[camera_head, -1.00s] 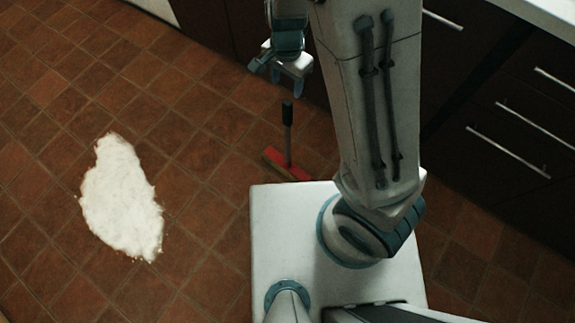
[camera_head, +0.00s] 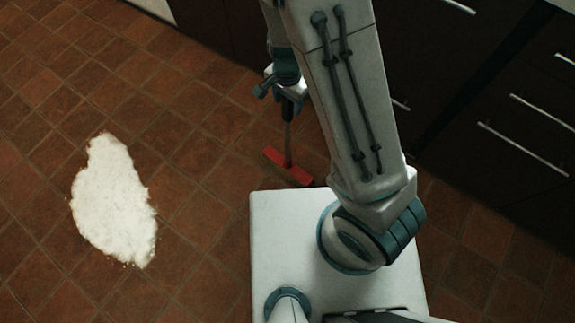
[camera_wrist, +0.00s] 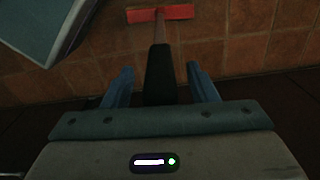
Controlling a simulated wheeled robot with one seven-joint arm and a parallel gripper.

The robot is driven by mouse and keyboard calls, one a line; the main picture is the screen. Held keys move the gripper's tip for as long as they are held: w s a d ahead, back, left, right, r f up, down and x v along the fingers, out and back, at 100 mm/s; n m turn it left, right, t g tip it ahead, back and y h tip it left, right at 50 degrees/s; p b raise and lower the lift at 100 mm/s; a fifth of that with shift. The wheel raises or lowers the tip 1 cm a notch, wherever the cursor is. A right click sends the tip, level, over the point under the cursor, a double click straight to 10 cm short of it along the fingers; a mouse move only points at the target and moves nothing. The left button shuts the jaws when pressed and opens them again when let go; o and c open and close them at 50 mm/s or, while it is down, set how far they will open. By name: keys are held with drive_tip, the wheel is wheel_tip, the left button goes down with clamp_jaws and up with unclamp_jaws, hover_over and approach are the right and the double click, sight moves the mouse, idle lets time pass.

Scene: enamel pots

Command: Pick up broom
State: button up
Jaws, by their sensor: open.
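The broom stands upright on the tiled floor, with a red head (camera_head: 288,168) and a grey shaft ending in a black handle. In the wrist view its red head (camera_wrist: 160,13) is at the top and its black handle (camera_wrist: 160,75) lies between my two blue fingers. My gripper (camera_wrist: 161,82) is open around the handle, with a gap visible on both sides. In the head view my gripper (camera_head: 288,103) is at the top of the broom and partly hides the handle.
A white spill (camera_head: 115,203) lies on the brown tiles to the left. Dark cabinets with metal-handled drawers (camera_head: 520,150) stand at the right and back. The floor between the spill and the broom is clear.

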wheel_tip(320, 180, down, 2)
drive_tip(key=shift+f, duration=0.1)
clamp_jaws()
drive_tip(key=shift+r, duration=0.25)
